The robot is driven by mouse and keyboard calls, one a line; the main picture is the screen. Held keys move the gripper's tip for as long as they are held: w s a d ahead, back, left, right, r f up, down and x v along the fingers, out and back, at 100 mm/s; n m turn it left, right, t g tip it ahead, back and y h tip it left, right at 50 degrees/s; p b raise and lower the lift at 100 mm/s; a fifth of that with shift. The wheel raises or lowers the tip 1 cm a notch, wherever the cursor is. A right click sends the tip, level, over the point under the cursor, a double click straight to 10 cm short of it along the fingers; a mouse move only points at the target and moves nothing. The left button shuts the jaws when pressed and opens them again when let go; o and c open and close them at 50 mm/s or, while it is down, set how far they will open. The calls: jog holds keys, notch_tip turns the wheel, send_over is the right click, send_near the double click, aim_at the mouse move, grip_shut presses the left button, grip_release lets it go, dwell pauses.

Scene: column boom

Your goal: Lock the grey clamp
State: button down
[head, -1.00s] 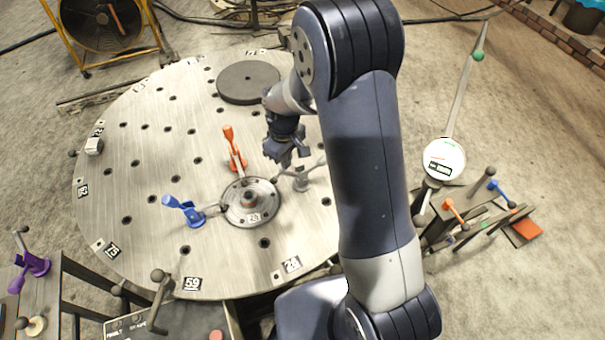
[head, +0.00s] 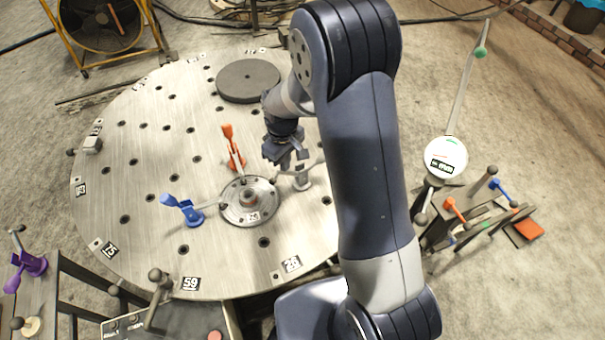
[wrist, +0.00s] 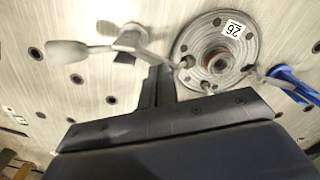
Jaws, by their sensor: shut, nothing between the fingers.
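The grey clamp (head: 301,180) stands on the round steel table, at the right edge of the flanged disc. Its handle sticks out to the right, low, in the head view. In the wrist view the grey clamp (wrist: 128,40) is at upper left, its paddle-shaped handle pointing left and its arm reaching toward the disc (wrist: 213,60). My gripper (head: 288,160) is shut and empty, just above and beside the grey clamp. In the wrist view my gripper's fingers (wrist: 158,84) are together, close to the clamp arm; whether they touch it I cannot tell.
An orange clamp (head: 233,150) with upright handle and a blue clamp (head: 186,211) stand around the disc (head: 250,212). A dark round plate (head: 248,82) lies at the back. A white dial (head: 445,157) and a rack of coloured handles stand right of my arm. The table's left side is mostly clear.

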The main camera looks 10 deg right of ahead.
jog(key=shift+a+f+b, duration=0.25)
jog(key=shift+f+b, duration=0.65)
jog(key=shift+f, duration=0.4)
jog(key=shift+r, duration=0.2)
jog(key=shift+r+p, duration=2.4)
jog(key=shift+r, duration=1.05)
jog(key=shift+f, duration=0.15)
notch_tip(320, 180, down, 7)
jog(key=b, duration=0.4)
jog(key=shift+b, duration=0.35)
jog(key=shift+d+r+p, duration=0.1)
jog(key=shift+r+p, duration=0.35)
jog(key=shift+r, duration=0.15)
jog(key=shift+f, duration=0.1)
